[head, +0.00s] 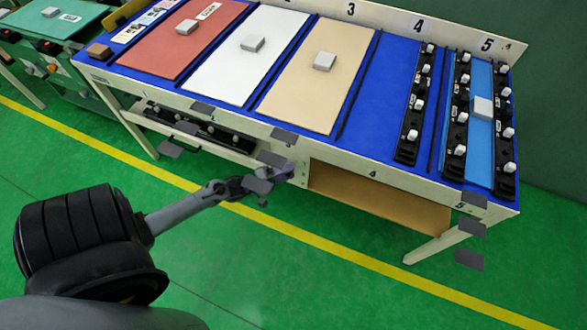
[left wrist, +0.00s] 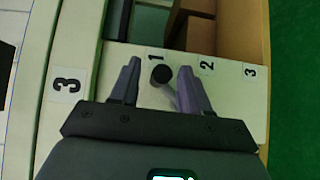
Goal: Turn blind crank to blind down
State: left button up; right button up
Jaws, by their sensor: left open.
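My left gripper (head: 285,172) is at the front face of the workbench, near its middle, with the arm reaching in from the left. In the left wrist view, the left gripper (left wrist: 158,78) has its two fingers apart. A dark round knob on a grey lever (left wrist: 161,74), which looks like the crank, shows between the fingers. It is on a white panel (left wrist: 232,105) marked 1, 2 and 3. I cannot tell whether a finger touches it. In the head view the gripper hides the crank. No blind can be made out. My right gripper is not in view.
The workbench has a blue top (head: 385,105) with red, white and tan boards (head: 318,75), and black clip strips (head: 412,120) at the right. Several grey plates (head: 285,135) show along its front. A brown shelf (head: 375,200) is under the top. The green floor in front is clear.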

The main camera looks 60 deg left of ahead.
pick_arm(q)
jog(key=p+v, duration=0.1)
jog(key=v, duration=0.6)
jog(key=shift+s+p, duration=0.3)
jog(key=shift+s, duration=0.1)
jog(key=shift+m, duration=0.3)
